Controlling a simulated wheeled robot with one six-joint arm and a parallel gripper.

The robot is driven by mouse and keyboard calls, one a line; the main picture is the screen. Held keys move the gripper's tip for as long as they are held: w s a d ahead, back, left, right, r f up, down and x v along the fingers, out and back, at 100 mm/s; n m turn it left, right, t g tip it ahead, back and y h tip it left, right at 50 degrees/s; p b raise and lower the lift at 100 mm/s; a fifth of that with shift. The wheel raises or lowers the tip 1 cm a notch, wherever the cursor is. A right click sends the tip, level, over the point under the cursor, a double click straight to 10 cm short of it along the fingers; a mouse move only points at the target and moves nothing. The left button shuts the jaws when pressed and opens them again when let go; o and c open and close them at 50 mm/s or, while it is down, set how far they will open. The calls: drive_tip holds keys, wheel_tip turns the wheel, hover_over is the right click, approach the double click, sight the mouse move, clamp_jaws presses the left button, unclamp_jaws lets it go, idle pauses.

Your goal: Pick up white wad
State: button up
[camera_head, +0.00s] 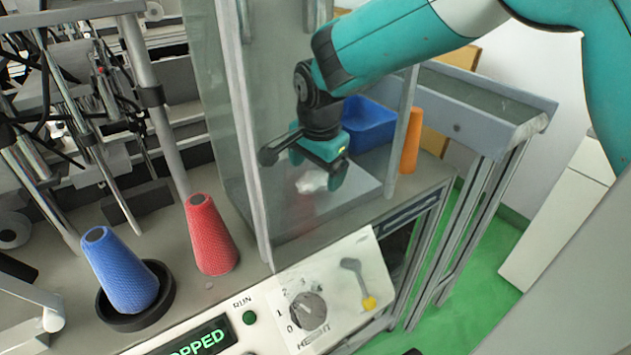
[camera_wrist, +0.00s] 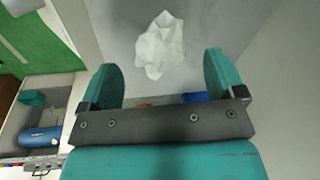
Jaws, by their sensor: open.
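The white wad (camera_head: 312,182) is a small crumpled white piece. In the head view it lies on a grey plate (camera_head: 365,190) behind a clear panel. My gripper (camera_head: 322,172) is open just above and beside it, and the panel stands partly in front. In the wrist view the wad (camera_wrist: 160,45) shows ahead of the open fingers (camera_wrist: 163,82), roughly centred between them and beyond their tips. Nothing is held between the fingers.
A clear panel (camera_head: 235,110) with a metal edge stands left of my gripper. A red cone (camera_head: 210,235) and a blue cone (camera_head: 120,270) stand at left. A control panel (camera_head: 325,295) is in front.

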drive_tip(key=shift+w+f, duration=0.2)
drive_tip(key=shift+f, duration=0.8)
drive_tip(key=c, duration=1)
drive_tip(key=shift+r, duration=0.15)
